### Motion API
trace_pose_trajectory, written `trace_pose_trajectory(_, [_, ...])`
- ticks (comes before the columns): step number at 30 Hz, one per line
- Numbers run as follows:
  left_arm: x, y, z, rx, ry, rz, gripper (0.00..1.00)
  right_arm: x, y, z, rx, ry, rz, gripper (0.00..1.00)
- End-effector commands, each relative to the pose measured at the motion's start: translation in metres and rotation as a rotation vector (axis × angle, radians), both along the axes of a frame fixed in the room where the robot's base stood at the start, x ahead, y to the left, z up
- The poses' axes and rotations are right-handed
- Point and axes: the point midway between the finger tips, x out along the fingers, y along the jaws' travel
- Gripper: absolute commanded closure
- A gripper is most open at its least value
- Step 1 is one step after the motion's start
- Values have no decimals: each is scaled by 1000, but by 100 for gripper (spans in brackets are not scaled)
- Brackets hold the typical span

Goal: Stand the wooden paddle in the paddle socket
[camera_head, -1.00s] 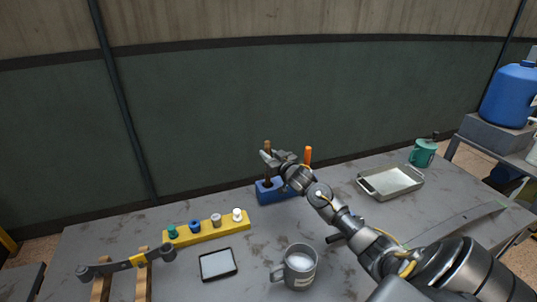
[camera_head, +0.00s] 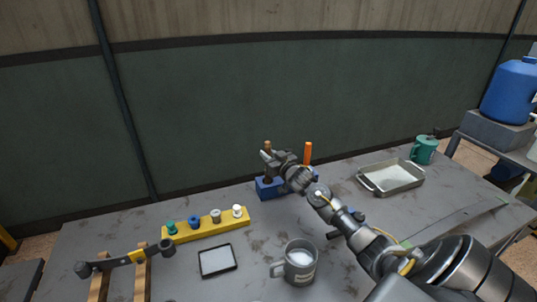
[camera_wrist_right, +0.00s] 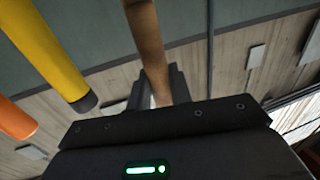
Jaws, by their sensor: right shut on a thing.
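The wooden paddle (camera_head: 267,146) shows as a brown upright shaft at the back of the table; in the right wrist view it is a brown shaft (camera_wrist_right: 146,40) between the fingers. My right gripper (camera_head: 268,159) is shut on it. A blue block (camera_head: 268,189), which looks like the holder with the paddle socket, sits under the gripper. The paddle stands over the block's left part. Its lower end is hard to make out, so I cannot tell how deep it sits. My left gripper is not in view.
An orange handle (camera_head: 308,153) stands upright beside the gripper; a yellow handle (camera_wrist_right: 45,50) is close in the wrist view. A yellow rack (camera_head: 208,228) with several spools, a tablet (camera_head: 217,261), a grey mug (camera_head: 299,262), a metal tray (camera_head: 391,178) and a green mug (camera_head: 424,150) are around.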

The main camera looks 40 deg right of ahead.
Motion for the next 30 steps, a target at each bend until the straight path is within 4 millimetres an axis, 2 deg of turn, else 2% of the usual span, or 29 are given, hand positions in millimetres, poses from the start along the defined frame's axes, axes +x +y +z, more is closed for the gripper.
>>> trace_pose_trajectory(4, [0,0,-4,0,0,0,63,0,0,-6,1,0,0,100])
trace_pose_trajectory(13, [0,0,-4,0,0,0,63,0,0,-7,1,0,0,100])
trace_pose_trajectory(14, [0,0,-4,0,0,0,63,0,0,-7,1,0,0,75])
trace_pose_trajectory(19, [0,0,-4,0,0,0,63,0,0,-7,1,0,0,54])
trace_pose_trajectory(26, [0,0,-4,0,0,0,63,0,0,-7,1,0,0,54])
trace_pose_trajectory(30, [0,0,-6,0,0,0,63,-7,1,-8,0,0,1,54])
